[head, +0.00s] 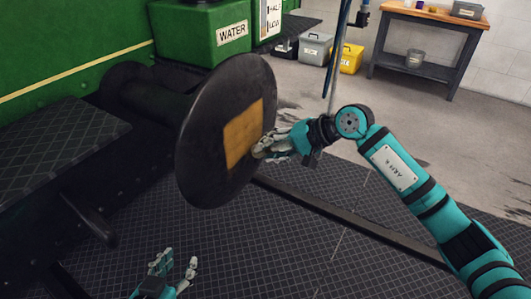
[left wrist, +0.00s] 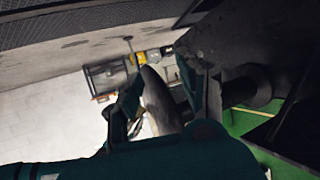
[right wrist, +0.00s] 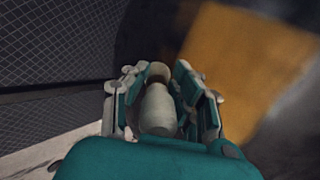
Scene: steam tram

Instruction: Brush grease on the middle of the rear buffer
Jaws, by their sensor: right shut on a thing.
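The rear buffer (head: 205,115) is a large dark round disc on a thick dark stem. An orange-yellow square patch (head: 240,135) covers the middle of its face; the patch also shows, blurred, in the right wrist view (right wrist: 245,65). My right gripper (head: 264,150) is close in front of the patch's right edge. It is shut on a pale rounded thing with a tan end (right wrist: 158,105), which looks like the brush; its tip is mostly hidden by my fingers. I cannot tell if it touches the buffer. My left gripper (head: 175,266) is low, below the buffer, with its fingers apart and empty.
A green tank marked WATER (head: 205,35) stands behind the buffer. A dark step (head: 60,135) lies at left. A workbench (head: 425,25) and a yellow bin (head: 350,58) stand at the back. Dark ribbed matting (head: 300,245) covers the near floor.

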